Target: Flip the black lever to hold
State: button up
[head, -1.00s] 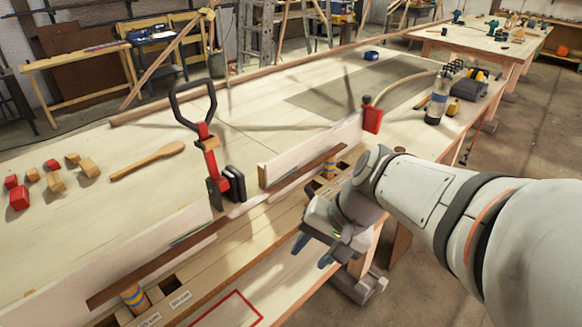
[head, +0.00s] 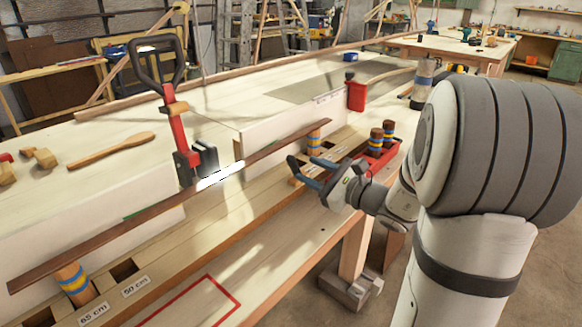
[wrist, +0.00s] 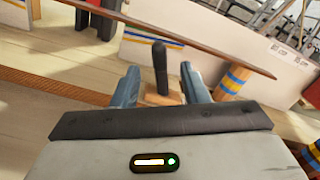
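A dark, upright, lever-like piece (wrist: 160,68) stands on a small tan block (wrist: 160,98) in the wrist view, between my fingers in the picture. I take it for the black lever. I cannot tell if either finger touches it. My gripper (head: 305,172) has blue fingers spread apart and holds nothing visible; its fingers also show in the wrist view (wrist: 160,85).
A brown lath (head: 130,222) runs along the bench past a striped peg (head: 314,138) and another (head: 72,280). A red clamp (head: 178,130) with a black handle stands behind it. A red tray (head: 378,160) with pegs lies right of my gripper. A white board (head: 295,118) stands behind.

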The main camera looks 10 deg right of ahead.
aim_at(295, 165)
jog(key=x, duration=0.6)
jog(key=shift+a, duration=0.1)
jog(key=shift+c, duration=0.2)
grip_shut()
